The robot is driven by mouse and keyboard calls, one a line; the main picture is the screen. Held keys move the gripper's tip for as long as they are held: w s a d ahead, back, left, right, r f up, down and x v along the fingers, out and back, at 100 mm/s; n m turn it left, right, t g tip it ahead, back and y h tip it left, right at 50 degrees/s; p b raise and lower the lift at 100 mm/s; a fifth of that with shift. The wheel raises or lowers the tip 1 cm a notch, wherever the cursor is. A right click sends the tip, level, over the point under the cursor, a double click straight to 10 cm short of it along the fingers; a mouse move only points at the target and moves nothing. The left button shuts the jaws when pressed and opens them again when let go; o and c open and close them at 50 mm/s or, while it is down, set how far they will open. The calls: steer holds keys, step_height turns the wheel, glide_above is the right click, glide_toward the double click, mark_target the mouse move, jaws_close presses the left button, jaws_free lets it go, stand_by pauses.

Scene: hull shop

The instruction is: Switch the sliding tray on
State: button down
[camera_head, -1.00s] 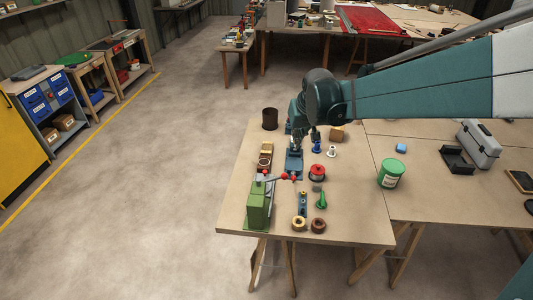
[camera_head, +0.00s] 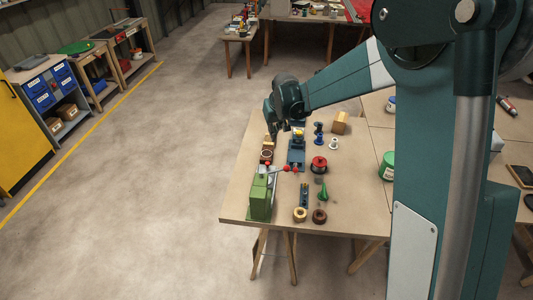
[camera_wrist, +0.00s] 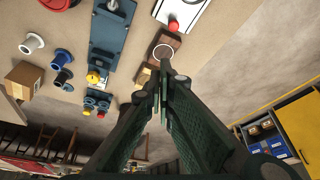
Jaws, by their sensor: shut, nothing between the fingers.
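A blue fixture (camera_head: 297,153) with a yellow knob (camera_head: 298,133) stands on the workbench; in the wrist view the fixture (camera_wrist: 112,35) is at upper left, with its yellow knob (camera_wrist: 93,78). Left of it in the head view is a wooden piece (camera_head: 267,155) with a white ring; the piece (camera_wrist: 168,40) also shows at upper middle in the wrist view. I cannot tell for sure which one is the sliding tray. My gripper (camera_head: 273,139) is shut and empty, at the far end of the wooden piece. In the wrist view its fingertips (camera_wrist: 161,88) meet, hiding part of that piece.
A green press (camera_head: 261,196) with a red-knobbed lever stands nearer on the bench. A red spool (camera_head: 319,164), small flanged parts (camera_head: 333,143) and a wooden block (camera_head: 340,122) are to the right. Open floor lies left of the bench edge.

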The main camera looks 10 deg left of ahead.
steer(key=shift+w+a+f, duration=0.35)
steer(key=shift+a+f, duration=0.25)
steer(key=shift+w+a+f, duration=0.3)
steer(key=shift+a+f, duration=0.25)
steer(key=shift+f, duration=0.1)
steer(key=shift+w+a+f, duration=0.35)
steer(key=shift+a+f, duration=0.25)
steer(key=shift+b+x, duration=0.35)
steer(key=shift+x, duration=4.75)
steer(key=shift+s+d, duration=0.25)
steer(key=shift+s, duration=0.25)
steer(key=shift+s+d, duration=0.25)
steer(key=shift+s, duration=0.25)
steer(key=shift+s+d+f, duration=0.1)
steer(key=shift+s+d, duration=0.1)
steer(key=shift+s, duration=0.25)
steer(key=shift+s+d+f, duration=0.15)
steer(key=shift+s+d, duration=0.1)
steer(key=shift+s, duration=0.15)
